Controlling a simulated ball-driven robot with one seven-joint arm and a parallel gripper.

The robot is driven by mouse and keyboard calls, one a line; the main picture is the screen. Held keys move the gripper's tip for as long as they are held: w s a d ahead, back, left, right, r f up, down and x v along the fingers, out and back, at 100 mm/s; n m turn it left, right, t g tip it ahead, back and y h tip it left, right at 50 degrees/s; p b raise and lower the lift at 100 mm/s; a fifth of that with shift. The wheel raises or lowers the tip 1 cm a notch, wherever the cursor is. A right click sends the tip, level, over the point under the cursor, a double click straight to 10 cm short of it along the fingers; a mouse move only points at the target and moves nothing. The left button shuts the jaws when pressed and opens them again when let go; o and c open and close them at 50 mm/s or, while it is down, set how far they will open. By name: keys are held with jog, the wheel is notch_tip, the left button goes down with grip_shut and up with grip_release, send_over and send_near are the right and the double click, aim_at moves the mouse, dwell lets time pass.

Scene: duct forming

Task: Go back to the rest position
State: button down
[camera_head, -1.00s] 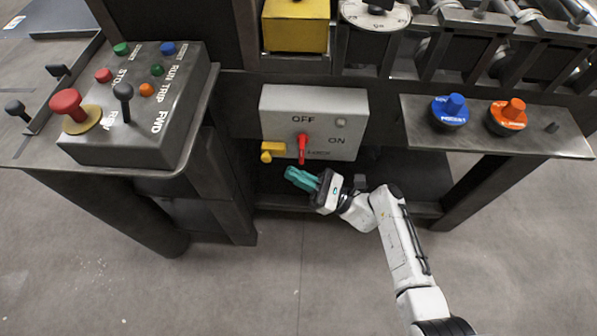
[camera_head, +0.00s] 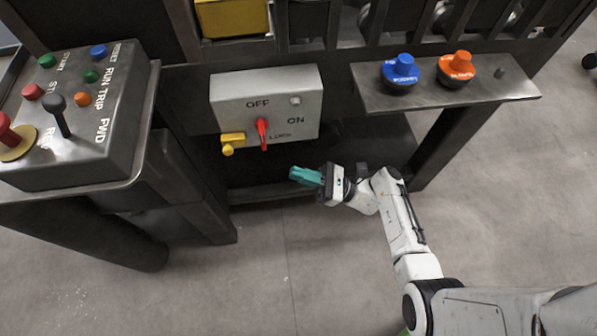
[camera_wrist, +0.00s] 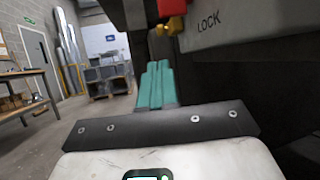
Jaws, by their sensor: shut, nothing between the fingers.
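My gripper (camera_head: 306,176) has teal fingers, shut together with nothing between them. In the head view it is below and a little right of the grey switch box, apart from it, pointing left. The switch box (camera_head: 228,94) carries a red handle (camera_head: 262,133), OFF, ON and LOCK labels and a yellow latch (camera_head: 231,140) at its lower left. In the wrist view the shut teal fingers (camera_wrist: 156,85) point ahead into the room. The red handle (camera_wrist: 171,8) and the LOCK label on the box show at the top of that view.
A control panel (camera_head: 112,160) with buttons and a lever stands at left. A shelf (camera_head: 425,100) with a blue knob (camera_head: 402,72) and an orange knob (camera_head: 458,67) is at right. Dark table legs flank my gripper. Open floor (camera_head: 270,280) lies in front.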

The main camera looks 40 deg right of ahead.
dwell(0.3)
jog(key=s+a+f+n+g+h+p, duration=0.2)
jog(key=s+a+n+g+h+p, duration=0.15)
jog(key=s+n+g, duration=0.45)
jog(key=s+a+f+n+g+h+p, duration=0.15)
jog(key=s+a+n+g+p, duration=0.3)
jog(key=n, duration=0.45)
jog(key=s+d+r+n+g+h+p, duration=0.1)
jog(key=s+d+r+n+h, duration=0.2)
jog(key=d+r+h, duration=0.3)
jog(key=s+d+r+n+g+h+p, duration=0.1)
jog(key=s+d+r+n+h+p, duration=0.1)
jog(key=s+d+r+n+h, duration=0.2)
notch_tip(320, 180, up, 3)
jog(key=d+n+h, duration=0.1)
jog(key=d+n, duration=0.1)
jog(key=shift+r+n+g+h, duration=0.2)
jog(key=shift+n+g+h, duration=0.1)
jog(key=shift+g+h, duration=0.1)
jog(key=shift+d, duration=0.1)
